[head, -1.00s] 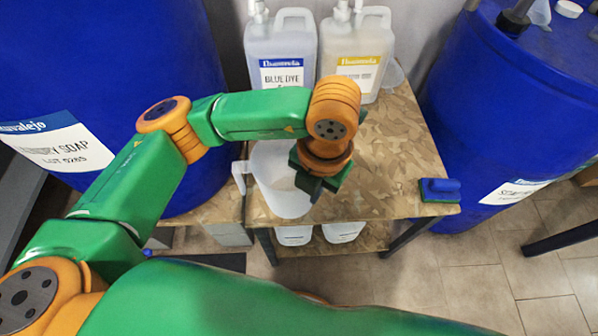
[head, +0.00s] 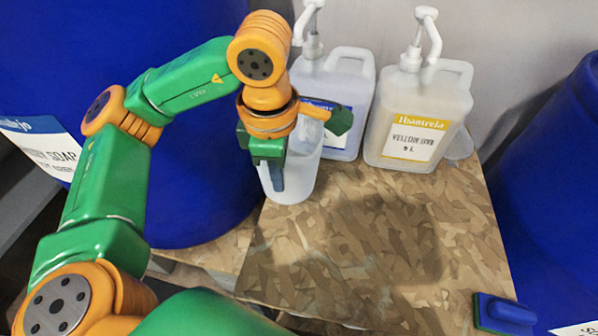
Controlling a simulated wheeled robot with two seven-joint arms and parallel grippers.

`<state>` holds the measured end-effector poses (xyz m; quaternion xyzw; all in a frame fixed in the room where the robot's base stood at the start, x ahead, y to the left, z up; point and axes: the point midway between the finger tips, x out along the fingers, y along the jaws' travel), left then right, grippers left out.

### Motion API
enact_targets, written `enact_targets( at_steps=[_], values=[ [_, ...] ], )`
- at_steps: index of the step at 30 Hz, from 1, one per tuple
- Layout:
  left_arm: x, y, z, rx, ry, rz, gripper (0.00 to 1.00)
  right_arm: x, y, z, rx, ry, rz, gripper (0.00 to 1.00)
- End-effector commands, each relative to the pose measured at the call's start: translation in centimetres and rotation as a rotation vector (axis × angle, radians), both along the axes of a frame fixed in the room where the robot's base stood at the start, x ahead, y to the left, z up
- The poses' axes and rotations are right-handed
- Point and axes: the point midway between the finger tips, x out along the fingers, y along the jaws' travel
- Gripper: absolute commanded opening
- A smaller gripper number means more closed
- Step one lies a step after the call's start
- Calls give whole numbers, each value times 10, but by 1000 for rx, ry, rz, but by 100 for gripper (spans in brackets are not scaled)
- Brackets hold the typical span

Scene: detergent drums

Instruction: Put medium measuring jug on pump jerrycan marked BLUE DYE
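The medium measuring jug (head: 302,180) is translucent white and upright, low in front of the left side of the pump jerrycan marked BLUE DYE (head: 347,92). My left gripper (head: 300,138) is at the jug's rim and seems shut on it; its fingers hide part of the rim. One green finger is in front of the jug and another shows to its right. I cannot tell whether the jug's base touches the table. My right gripper is not in view.
A yellow-labelled pump jerrycan (head: 421,115) stands right of the blue one, with a clear vessel (head: 460,146) half hidden behind it. Blue drums (head: 190,205) flank the wooden table (head: 350,285). A blue-green brush (head: 503,314) lies at the front right. The table's middle is clear.

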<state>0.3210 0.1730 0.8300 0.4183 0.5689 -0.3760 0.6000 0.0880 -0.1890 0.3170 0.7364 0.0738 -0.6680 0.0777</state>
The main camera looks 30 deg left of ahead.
Motion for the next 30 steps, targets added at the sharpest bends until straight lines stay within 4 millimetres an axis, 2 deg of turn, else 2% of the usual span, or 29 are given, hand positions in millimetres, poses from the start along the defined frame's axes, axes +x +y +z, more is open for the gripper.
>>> enact_targets(
  at_steps=[3,5,6,9,12,16,18,21,30],
  values=[
    [34,12,-19,-2,8,9,0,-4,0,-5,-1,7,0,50],
    [53,18,-24,0,7,10,0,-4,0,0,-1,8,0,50],
    [62,21,-35,1,8,8,0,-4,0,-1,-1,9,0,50],
    [80,27,-59,2,6,6,0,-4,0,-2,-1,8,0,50],
    [92,31,-73,1,4,3,0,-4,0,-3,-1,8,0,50],
    [103,35,-89,2,4,4,0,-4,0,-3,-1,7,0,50],
    [102,35,-104,3,6,0,0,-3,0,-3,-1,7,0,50],
    [102,35,-116,3,3,0,0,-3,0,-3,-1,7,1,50],
    [102,35,-119,2,1,1,0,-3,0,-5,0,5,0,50]
  ],
)
